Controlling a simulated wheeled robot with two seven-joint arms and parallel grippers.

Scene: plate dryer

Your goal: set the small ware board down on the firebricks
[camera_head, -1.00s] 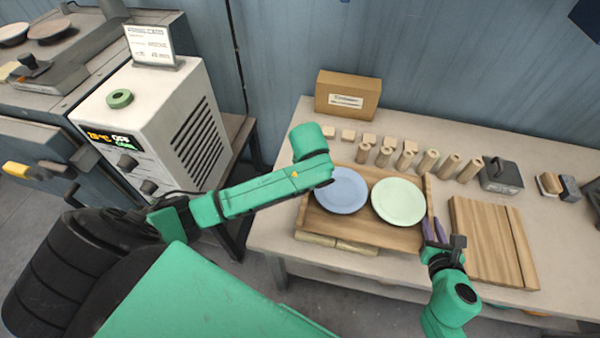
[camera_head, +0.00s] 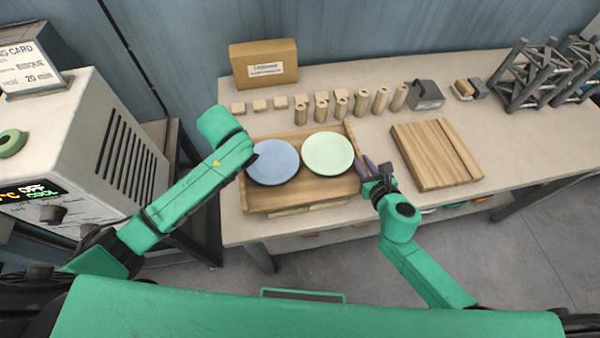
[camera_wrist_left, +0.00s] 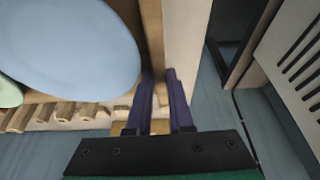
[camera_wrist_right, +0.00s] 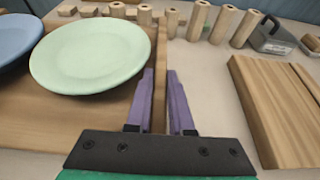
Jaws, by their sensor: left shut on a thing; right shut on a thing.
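The small ware board (camera_head: 330,191) is a wooden tray with raised end rims, carrying a blue plate (camera_head: 272,162) and a pale green plate (camera_head: 328,153). Pale firebricks (camera_head: 290,211) show below its front edge; I cannot tell whether the board touches them. My right gripper (camera_head: 366,163) is shut on the board's right end rim, also seen in the right wrist view (camera_wrist_right: 160,78). My left gripper (camera_wrist_left: 159,78) is shut on the opposite end rim, beside the blue plate; in the head view my own arm hides its fingers. The board looks about level.
Short cylindrical posts (camera_head: 361,103) and small blocks (camera_head: 260,105) stand behind the board, before a cardboard box (camera_head: 264,66). Another wooden board (camera_head: 430,155) lies to the right, with bare table between. A grey controller cabinet (camera_head: 90,150) stands at the left. Dark metal racks (camera_head: 530,75) stand far right.

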